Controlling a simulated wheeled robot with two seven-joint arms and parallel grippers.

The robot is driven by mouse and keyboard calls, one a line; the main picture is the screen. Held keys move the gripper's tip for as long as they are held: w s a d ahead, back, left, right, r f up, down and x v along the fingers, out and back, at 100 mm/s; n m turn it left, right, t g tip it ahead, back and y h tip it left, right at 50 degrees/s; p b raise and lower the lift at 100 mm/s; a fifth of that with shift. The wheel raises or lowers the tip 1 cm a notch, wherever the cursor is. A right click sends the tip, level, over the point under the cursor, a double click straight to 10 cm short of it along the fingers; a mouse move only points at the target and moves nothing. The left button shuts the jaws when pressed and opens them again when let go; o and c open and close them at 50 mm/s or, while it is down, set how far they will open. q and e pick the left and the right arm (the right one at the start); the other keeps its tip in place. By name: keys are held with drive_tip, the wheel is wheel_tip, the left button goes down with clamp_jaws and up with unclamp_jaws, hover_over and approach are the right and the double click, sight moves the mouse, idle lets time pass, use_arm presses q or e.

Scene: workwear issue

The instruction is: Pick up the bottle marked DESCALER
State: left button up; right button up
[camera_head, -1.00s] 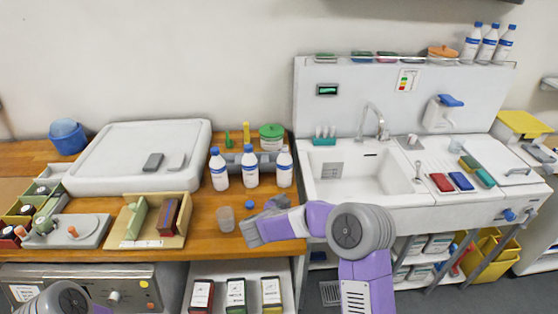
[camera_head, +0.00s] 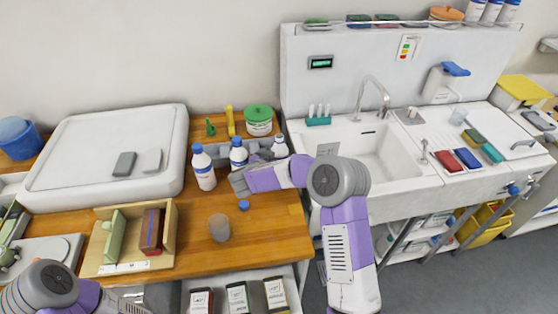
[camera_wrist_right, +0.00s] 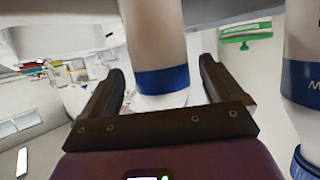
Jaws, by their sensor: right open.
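In the right wrist view, a white bottle with a blue band (camera_wrist_right: 160,78) shows between the open fingers; no marking is readable. Another bottle (camera_wrist_right: 302,85) at the right edge shows a cut-off label. My left gripper is out of view.
A clear cup (camera_head: 219,228) and a small blue cap (camera_head: 244,205) are on the counter near my right gripper. A grey rack (camera_head: 262,147) is by the bottles. A green-lidded jar (camera_head: 259,122) stands behind. The sink (camera_head: 370,155) is to the right.

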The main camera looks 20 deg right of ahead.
drive_tip(key=x, duration=0.2)
drive_tip(key=shift+w+d+f, duration=0.15)
drive_tip(key=shift+w+d, duration=0.05)
drive_tip(key=c, duration=1.4)
drive_tip(key=shift+r, duration=0.2)
